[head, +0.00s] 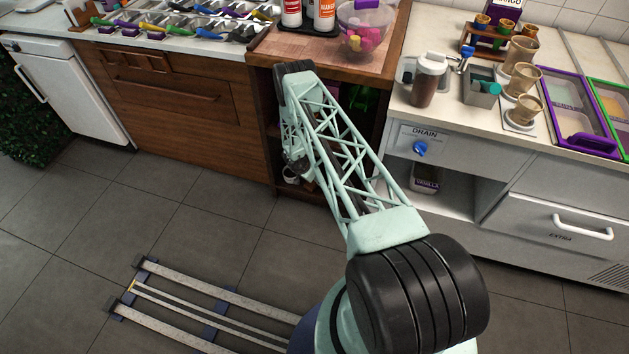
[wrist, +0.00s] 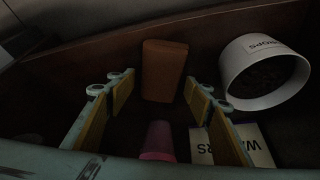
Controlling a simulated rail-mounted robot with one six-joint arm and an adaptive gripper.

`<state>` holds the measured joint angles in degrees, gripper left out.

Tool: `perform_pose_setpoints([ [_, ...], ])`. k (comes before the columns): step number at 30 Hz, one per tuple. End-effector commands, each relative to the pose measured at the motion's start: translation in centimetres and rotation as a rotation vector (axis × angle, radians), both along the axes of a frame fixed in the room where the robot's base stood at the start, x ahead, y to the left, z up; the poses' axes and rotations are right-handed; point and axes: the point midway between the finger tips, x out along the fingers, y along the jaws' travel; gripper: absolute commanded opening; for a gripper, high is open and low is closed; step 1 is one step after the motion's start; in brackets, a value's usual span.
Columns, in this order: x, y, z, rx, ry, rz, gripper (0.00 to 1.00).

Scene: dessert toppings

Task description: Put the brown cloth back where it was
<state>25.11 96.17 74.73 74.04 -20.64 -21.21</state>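My gripper (wrist: 160,92) is open inside a dark cabinet compartment, its yellow-padded fingers spread apart. A brown, block-shaped thing (wrist: 164,68) stands upright against the back wall, just beyond and between the fingertips, with a gap on both sides. I cannot tell whether it is the folded brown cloth. No other brown cloth shows in either view. In the head view my arm reaches down into the open shelf under the wooden counter (head: 287,48) and hides much of it.
In the wrist view, a pink cup-like thing (wrist: 158,138) is low between the fingers. A white tub (wrist: 238,75) and a white lettered packet (wrist: 255,146) are to the right. In the head view, a shaker bottle (head: 428,82) and cones (head: 524,78) stand on the right counter.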

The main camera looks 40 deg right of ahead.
Motion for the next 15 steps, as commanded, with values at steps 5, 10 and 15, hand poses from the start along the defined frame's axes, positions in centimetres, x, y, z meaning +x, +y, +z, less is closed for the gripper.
perform_pose_setpoints([
  [5,-0.01,0.01,0.0,0.0,0.0,0.0,0.47],
  [10,-0.01,0.01,0.14,0.0,0.0,0.0,0.47],
  [15,-0.02,0.29,0.94,0.0,0.001,0.002,0.47],
])
